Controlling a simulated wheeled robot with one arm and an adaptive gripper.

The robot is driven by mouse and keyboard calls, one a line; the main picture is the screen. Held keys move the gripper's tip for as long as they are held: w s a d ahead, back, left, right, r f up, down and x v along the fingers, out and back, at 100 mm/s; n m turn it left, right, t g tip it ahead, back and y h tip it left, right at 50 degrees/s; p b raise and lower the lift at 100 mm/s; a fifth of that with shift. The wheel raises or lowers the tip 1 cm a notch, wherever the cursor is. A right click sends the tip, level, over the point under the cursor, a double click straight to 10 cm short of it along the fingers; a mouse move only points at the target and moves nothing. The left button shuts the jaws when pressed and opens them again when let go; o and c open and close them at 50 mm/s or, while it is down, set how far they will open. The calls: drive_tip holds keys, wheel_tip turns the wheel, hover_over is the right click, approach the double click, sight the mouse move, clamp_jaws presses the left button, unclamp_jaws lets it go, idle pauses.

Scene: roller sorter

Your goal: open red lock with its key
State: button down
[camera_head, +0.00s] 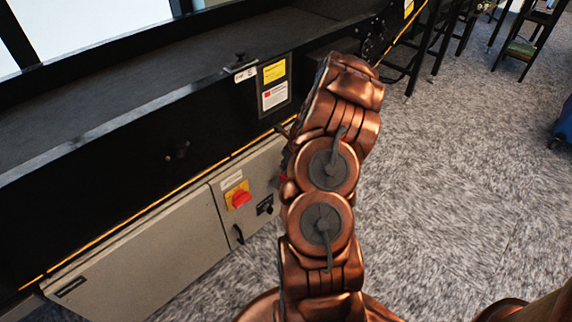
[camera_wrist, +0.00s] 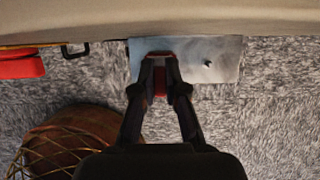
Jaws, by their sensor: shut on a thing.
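In the wrist view my gripper (camera_wrist: 160,62) is shut on a small red thing (camera_wrist: 160,82) between its fingers. The fingers hide much of it, so I cannot tell whether it is the red lock or its key. The fingertips are in front of a pale metal plate (camera_wrist: 228,56) with a dark spot at its right. I cannot tell whether the held thing touches the plate. In the head view my copper arm hides the gripper.
A grey cabinet (camera_head: 150,248) with a red rotary switch (camera_head: 240,199) stands under the black conveyor frame (camera_head: 130,165), left of my arm. A red piece (camera_wrist: 20,67) and a black loop (camera_wrist: 76,50) show left in the wrist view.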

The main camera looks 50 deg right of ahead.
drive_tip(key=shift+f+b, duration=0.5)
drive_tip(key=shift+b, duration=0.5)
drive_tip(key=shift+n+y+b, duration=0.5)
drive_tip(key=shift+n+b, duration=1)
drive_tip(key=shift+b, duration=3)
drive_tip(key=shift+r, duration=0.15)
drive_tip(key=shift+w+n+y+p, duration=0.1)
drive_tip(key=shift+n+y+p, duration=0.25)
drive_tip(key=shift+n, duration=0.35)
drive_tip(key=n+g+y+p, duration=0.1)
drive_tip(key=n, duration=0.3)
drive_tip(key=shift+n, duration=0.3)
drive_tip(key=shift+n+y, duration=0.25)
drive_tip(key=shift+n, duration=0.15)
drive_tip(key=shift+n+g+y, duration=0.3)
drive_tip(key=shift+n+g, duration=0.3)
drive_tip(key=shift+n, duration=0.6)
